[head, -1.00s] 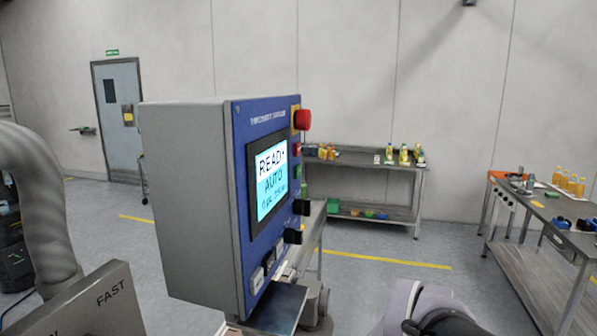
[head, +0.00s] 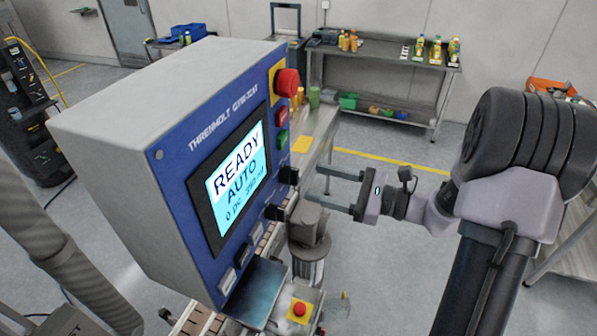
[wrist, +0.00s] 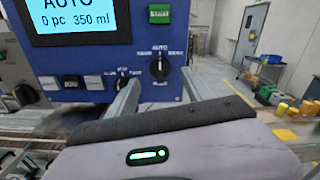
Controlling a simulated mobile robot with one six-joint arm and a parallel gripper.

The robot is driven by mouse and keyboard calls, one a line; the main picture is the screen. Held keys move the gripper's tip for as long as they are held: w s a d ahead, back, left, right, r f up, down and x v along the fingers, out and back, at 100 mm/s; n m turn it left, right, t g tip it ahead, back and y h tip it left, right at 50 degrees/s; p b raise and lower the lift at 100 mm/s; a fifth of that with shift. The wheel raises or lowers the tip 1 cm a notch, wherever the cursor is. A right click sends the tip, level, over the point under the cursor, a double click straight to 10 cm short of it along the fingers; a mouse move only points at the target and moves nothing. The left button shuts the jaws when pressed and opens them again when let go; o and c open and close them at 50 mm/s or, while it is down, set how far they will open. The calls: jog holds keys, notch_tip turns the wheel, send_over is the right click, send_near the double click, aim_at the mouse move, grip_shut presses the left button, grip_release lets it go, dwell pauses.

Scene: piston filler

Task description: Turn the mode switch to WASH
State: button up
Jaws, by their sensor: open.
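The blue control panel (head: 180,160) has a lit screen (head: 236,183) reading READY, AUTO. Two black rotary knobs stick out from its right edge. The upper one, the mode switch (head: 289,175), shows in the wrist view (wrist: 160,70) with AUTO printed above it; its other labels are too small to read. Its pointer seems to face up toward AUTO. The second knob (wrist: 122,82) is lower left, partly behind a finger. My gripper (head: 313,183) is open and empty, facing the panel, its fingers either side of the mode switch in the wrist view. In the head view a gap separates fingertips and knobs.
A red emergency stop (head: 287,82) protrudes above the knobs, with red and green buttons (head: 281,137) below it. White and dark push buttons (head: 228,281) line the panel bottom. A conveyor and machine parts stand below. A bench with bottles (head: 385,50) is behind.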

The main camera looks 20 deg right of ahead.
aim_at(298, 177)
jog(key=x, duration=0.6)
jog(key=shift+d+p, duration=0.1)
jog(key=shift+p, duration=0.2)
grip_shut()
